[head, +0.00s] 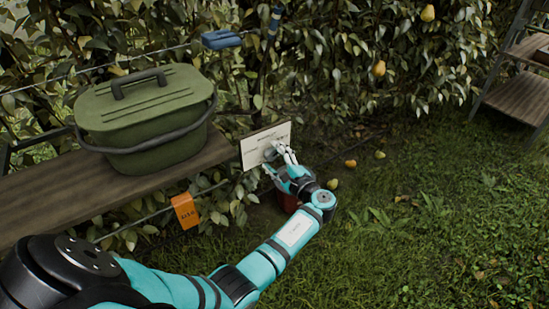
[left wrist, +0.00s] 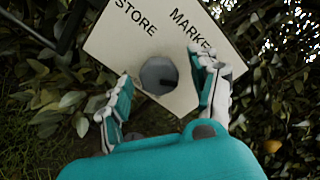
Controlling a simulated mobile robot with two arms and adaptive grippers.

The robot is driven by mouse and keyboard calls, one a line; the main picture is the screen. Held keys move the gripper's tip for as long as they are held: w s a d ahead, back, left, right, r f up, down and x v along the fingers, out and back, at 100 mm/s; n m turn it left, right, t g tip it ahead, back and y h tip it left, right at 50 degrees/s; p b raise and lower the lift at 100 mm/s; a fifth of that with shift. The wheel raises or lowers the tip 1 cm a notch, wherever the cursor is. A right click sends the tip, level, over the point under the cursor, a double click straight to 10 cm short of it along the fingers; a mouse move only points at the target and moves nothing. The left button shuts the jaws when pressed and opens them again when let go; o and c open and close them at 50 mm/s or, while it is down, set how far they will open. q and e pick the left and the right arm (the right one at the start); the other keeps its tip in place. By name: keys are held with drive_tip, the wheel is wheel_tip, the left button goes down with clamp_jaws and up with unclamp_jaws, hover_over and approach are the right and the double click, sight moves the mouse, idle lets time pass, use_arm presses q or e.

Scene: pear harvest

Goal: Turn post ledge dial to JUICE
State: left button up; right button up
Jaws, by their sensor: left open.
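The dial (left wrist: 158,75) is a grey many-sided knob on a pale panel (left wrist: 130,50). The panel (head: 250,152) also shows in the head view, at the end of the wooden ledge (head: 50,200). In the left wrist view the words STORE and MARKET are readable; JUICE is not seen there. My left gripper (left wrist: 160,68) is open, with one finger on each side of the knob; whether they touch it I cannot tell. In the head view my left gripper (head: 283,156) is at the panel and hides part of it. The dial's setting cannot be read.
A green lidded tub (head: 150,110) stands on the ledge. An orange tag (head: 185,210) hangs below it. A dark red object (head: 288,202) is partly hidden under my gripper. Pears (head: 332,184) lie on the grass. Wooden shelves (head: 520,98) stand at right.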

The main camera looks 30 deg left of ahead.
use_arm(q)
drive_tip(key=shift+d, duration=0.1)
drive_tip(key=v, duration=0.7)
drive_tip(key=shift+d, duration=0.2)
drive_tip(key=shift+s, duration=0.1)
